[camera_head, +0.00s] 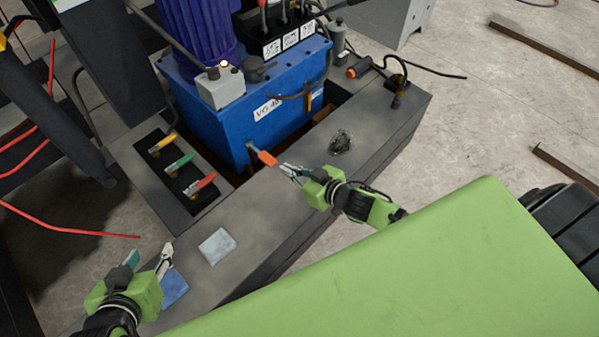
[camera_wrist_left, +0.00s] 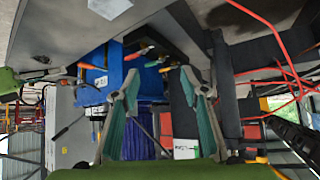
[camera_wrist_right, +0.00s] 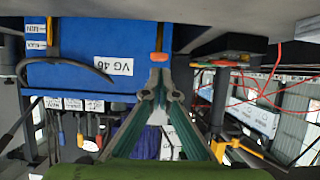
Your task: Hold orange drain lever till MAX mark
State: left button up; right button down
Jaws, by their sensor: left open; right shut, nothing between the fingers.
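The orange drain lever (camera_head: 267,158) sticks out from the lower front of the blue tank (camera_head: 213,112), which carries a "VG 46" label. My right gripper (camera_head: 287,169) is shut and empty, with its tips just to the right of the lever. In the right wrist view the orange lever end (camera_wrist_right: 159,57) shows just beyond the closed fingertips (camera_wrist_right: 160,84); I cannot tell whether they touch. My left gripper (camera_head: 149,262) is open and empty over the left end of the grey ledge, away from the lever. Its open fingers (camera_wrist_left: 160,80) show in the left wrist view.
A light cloth (camera_head: 217,246) and a blue cloth (camera_head: 173,288) lie on the ledge (camera_head: 262,215). A dark clump (camera_head: 341,142) lies right of the lever. Red cables hang at left.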

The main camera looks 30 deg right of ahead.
pick_arm(q)
jog(key=s+a+f+g, duration=0.2)
jog(key=s+f+g, duration=0.1)
jog(key=s, duration=0.3)
jog(key=shift+s+f+y+p, duration=0.2)
jog(key=shift+f+y+p, duration=0.15)
jog(key=shift+y+p, duration=0.1)
pick_arm(e)
jog(key=v, duration=0.4)
jog(key=shift+s+d, duration=0.1)
jog(key=shift+s, duration=0.05)
jog(key=shift+f, duration=0.1)
